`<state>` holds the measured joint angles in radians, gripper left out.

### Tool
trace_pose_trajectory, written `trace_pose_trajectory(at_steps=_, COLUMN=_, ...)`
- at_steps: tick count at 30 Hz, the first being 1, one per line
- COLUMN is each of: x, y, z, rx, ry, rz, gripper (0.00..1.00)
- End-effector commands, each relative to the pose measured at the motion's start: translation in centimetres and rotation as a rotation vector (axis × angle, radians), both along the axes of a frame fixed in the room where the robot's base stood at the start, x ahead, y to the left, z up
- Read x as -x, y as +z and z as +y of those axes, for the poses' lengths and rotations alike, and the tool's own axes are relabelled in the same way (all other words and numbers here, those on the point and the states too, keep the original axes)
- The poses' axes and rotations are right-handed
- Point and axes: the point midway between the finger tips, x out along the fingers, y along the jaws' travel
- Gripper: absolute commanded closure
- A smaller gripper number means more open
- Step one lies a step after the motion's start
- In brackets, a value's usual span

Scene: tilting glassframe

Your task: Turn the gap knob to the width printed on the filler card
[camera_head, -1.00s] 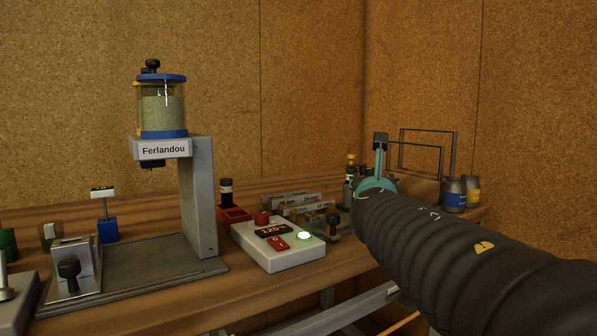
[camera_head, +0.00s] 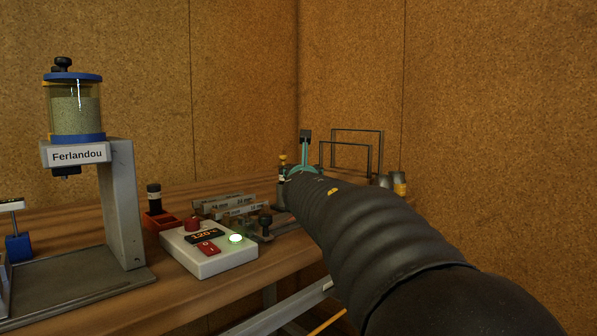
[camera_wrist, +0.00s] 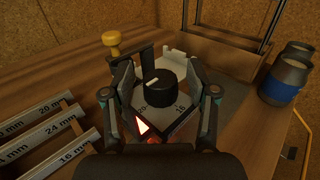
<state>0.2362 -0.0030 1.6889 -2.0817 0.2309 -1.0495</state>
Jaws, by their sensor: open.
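My gripper (camera_wrist: 159,79) is open, with one finger on each side of the knob. I cannot tell whether either finger touches it. I cannot make out a filler card in either view. In the head view my arm hides the knob.
Metal bars (camera_wrist: 45,130) marked 16 mm, 24 mm and 20 mm lie left of the knob. A yellow-topped peg (camera_wrist: 111,42) stands behind it, and jars (camera_wrist: 283,80) stand at right. A control box (camera_head: 208,252) and the Ferlandou hopper stand (camera_head: 120,205) are farther left.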

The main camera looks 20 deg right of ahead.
Motion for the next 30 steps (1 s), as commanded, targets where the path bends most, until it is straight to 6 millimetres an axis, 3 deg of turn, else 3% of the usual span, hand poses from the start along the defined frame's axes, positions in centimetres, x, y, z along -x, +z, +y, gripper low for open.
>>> trace_pose_trajectory(at_steps=5, x=0.02, y=0.02, z=0.00, rx=0.000, ry=0.000, rz=0.000, gripper=0.42)
trace_pose_trajectory(at_steps=12, x=0.04, y=0.03, z=0.02, rx=0.000, ry=0.000, rz=0.000, gripper=0.99)
trace_pose_trajectory(at_steps=23, x=-0.03, y=0.27, z=0.11, rx=-0.002, ry=-0.036, rz=0.000, gripper=1.00)
trace_pose_trajectory(at_steps=30, x=-0.12, y=0.44, z=0.22, rx=-0.002, ry=-0.161, rz=0.001, gripper=1.00)
